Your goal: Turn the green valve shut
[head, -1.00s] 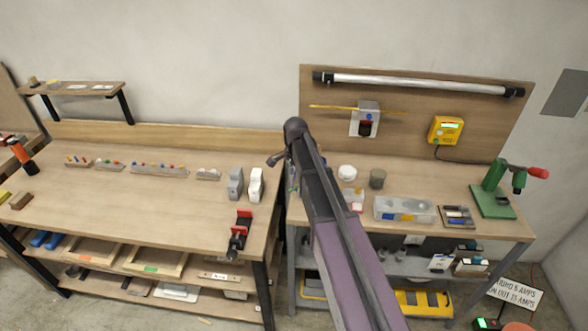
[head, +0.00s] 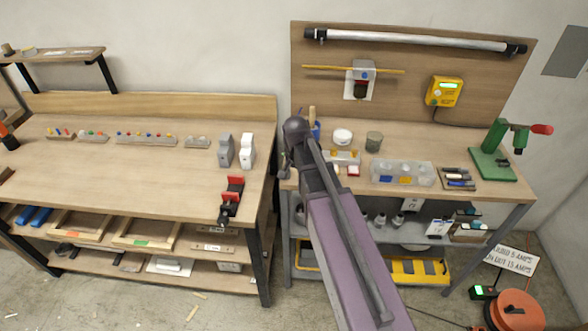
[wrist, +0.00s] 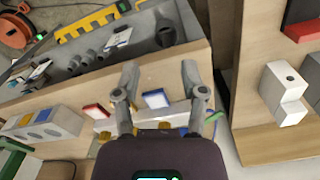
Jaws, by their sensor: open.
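I cannot make out a green valve in any view. The one clear green device in the head view is a bench press (head: 492,165) with a red-tipped handle, on the right end of the right bench. My gripper (wrist: 160,85) is open in the wrist view, its two fingers apart. A small blue-and-white block (wrist: 156,99) shows between the fingers, but I cannot tell how near it is. A red-edged block (wrist: 97,111) lies left of the fingers. In the head view my arm covers the left part of the right bench and the gripper is mostly hidden.
The right bench carries a grey block with coloured squares (head: 402,173) and a dark cup (head: 374,141). A yellow meter (head: 445,91) hangs on the backboard. A red-and-black vise (head: 231,200) sits on the left bench's edge. An orange reel (head: 516,310) stands on the floor.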

